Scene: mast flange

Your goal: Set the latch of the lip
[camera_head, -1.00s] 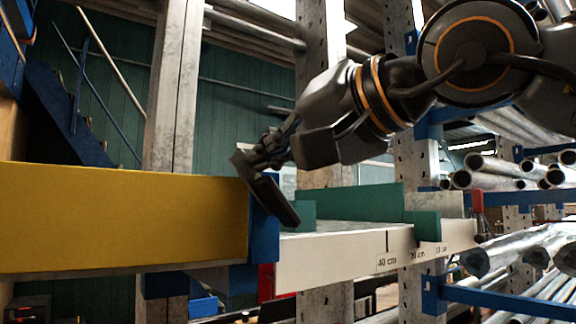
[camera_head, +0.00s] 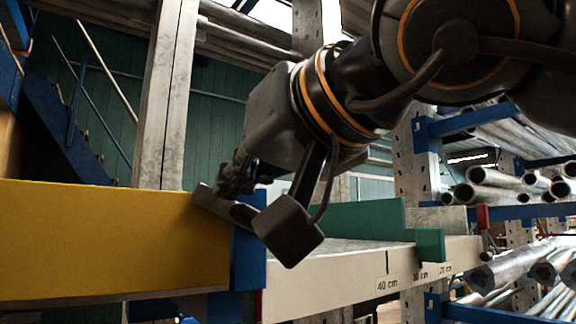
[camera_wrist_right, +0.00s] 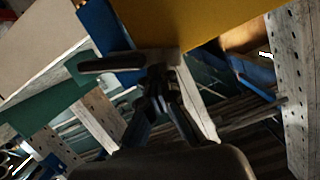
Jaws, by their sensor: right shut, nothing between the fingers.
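A yellow panel (camera_head: 110,240), which looks like the lip, stands upright along the front left. A blue upright piece (camera_head: 248,262) is at its right end. A small red part shows below beside the blue piece, mostly hidden; I cannot tell whether it is the latch. My right gripper (camera_head: 232,203) is shut and empty at the top right corner of the yellow panel, over the blue piece; I cannot tell if it touches. In the right wrist view the gripper (camera_wrist_right: 155,75) lies close to the yellow panel (camera_wrist_right: 200,20) and the blue piece (camera_wrist_right: 102,22). My left gripper is not in view.
A pale beam (camera_head: 340,283) with centimetre marks runs right from the blue piece. Green blocks (camera_head: 430,245) stand on it, with a red part (camera_head: 482,216) near its far end. Metal pipes (camera_head: 490,195) lie in racks at right. Steel uprights (camera_head: 165,100) stand behind.

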